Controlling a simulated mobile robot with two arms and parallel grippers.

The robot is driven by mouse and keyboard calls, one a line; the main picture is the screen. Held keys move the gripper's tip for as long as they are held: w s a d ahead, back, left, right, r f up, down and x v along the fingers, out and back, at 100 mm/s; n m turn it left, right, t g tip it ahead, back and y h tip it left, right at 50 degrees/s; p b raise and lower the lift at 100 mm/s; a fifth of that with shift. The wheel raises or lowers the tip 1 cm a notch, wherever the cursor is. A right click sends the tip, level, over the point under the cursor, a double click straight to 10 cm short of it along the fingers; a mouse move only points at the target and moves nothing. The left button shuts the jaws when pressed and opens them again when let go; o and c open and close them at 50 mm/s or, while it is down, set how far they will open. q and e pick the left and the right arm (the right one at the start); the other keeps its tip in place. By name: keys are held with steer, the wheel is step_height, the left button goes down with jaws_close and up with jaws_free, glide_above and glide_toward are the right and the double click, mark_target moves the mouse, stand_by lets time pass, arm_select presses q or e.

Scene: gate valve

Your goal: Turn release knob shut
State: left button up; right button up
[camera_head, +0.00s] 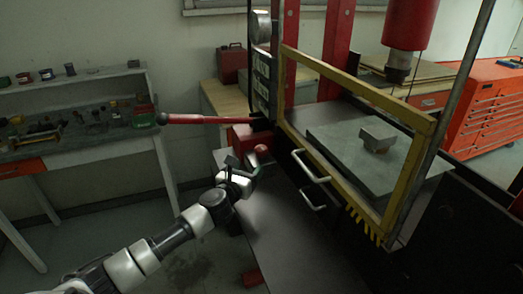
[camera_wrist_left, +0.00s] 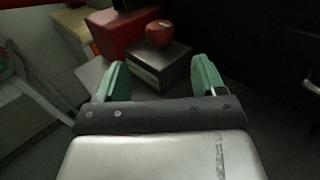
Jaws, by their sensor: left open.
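The release knob (camera_head: 263,153) is a small red round knob on the front of the press, beside a red housing (camera_head: 243,137). In the left wrist view the knob (camera_wrist_left: 159,33) sits on a grey block (camera_wrist_left: 160,68), with the red housing (camera_wrist_left: 122,32) behind it to the left. My left gripper (camera_head: 250,172) is just below and in front of the knob. In the left wrist view its green fingers (camera_wrist_left: 162,78) are wide apart with nothing between them, and the knob lies beyond their tips, roughly centred. My right gripper does not show.
A long red lever (camera_head: 205,119) sticks out left above the housing. A yellow-framed guard (camera_head: 350,85) and metal handles (camera_head: 315,180) are to the right. A workbench (camera_head: 85,140) with small items stands at the left. Open floor lies between bench and press.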

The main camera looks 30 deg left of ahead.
mark_target(259, 153)
arm_select(q)
steer(key=w, duration=0.4)
steer(key=shift+w+a+r, duration=0.1)
steer(key=shift+w+r, duration=0.05)
steer(key=shift+w, duration=0.1)
steer(key=w, duration=0.3)
steer(key=shift+w+a+f, duration=0.1)
steer(key=shift+w+f, duration=0.1)
steer(key=shift+w, duration=0.05)
steer(key=shift+w+r, duration=0.1)
steer(key=shift+w, duration=0.35)
steer(key=shift+c, duration=0.3)
steer(key=c, duration=0.9)
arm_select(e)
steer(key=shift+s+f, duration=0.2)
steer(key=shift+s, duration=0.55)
